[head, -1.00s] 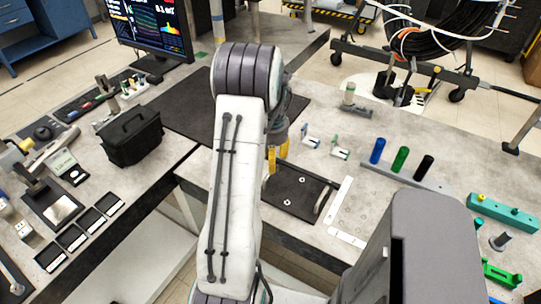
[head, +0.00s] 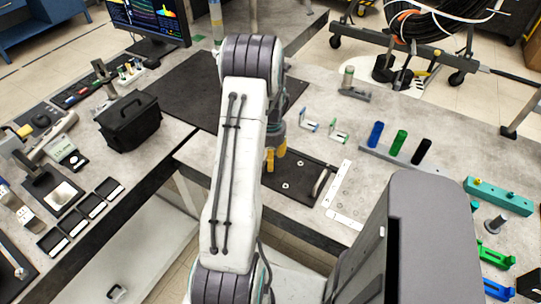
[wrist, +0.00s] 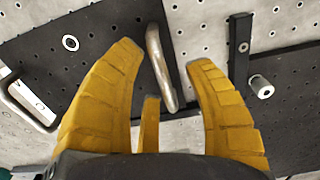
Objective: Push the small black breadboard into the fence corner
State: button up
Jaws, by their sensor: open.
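The small black breadboard (head: 298,178) lies flat on the grey bench, with pale round holes and a metal handle at its right end. The fence (head: 337,190), pale strips set as an L, lies just right of it; a narrow gap seems to show between them. My gripper (head: 275,160) is at the breadboard's left end, partly hidden by my arm. In the wrist view the yellow fingers (wrist: 168,52) are open and spread. A metal handle (wrist: 160,68) shows between them, and black board surface (wrist: 75,65) lies to the left. Whether the fingers touch is unclear.
Small brackets (head: 338,132) stand behind the breadboard. A rack with blue, green and black cylinders (head: 398,145) stands to the right. A large black mat (head: 180,85) and a black case (head: 130,122) are to the left. The bench's front edge is close to the breadboard.

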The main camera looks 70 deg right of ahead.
grip_shut()
dwell(0.3)
jog(key=shift+w, duration=0.1)
jog(key=shift+w+d, duration=0.3)
jog(key=shift+w, duration=0.65)
jog(key=shift+w+d, duration=0.25)
jog(key=shift+w, duration=0.65)
jog(key=shift+w+d, duration=0.3)
jog(key=shift+w, duration=0.65)
jog(key=shift+w+d+r, duration=0.15)
jog(key=shift+w+d, duration=0.05)
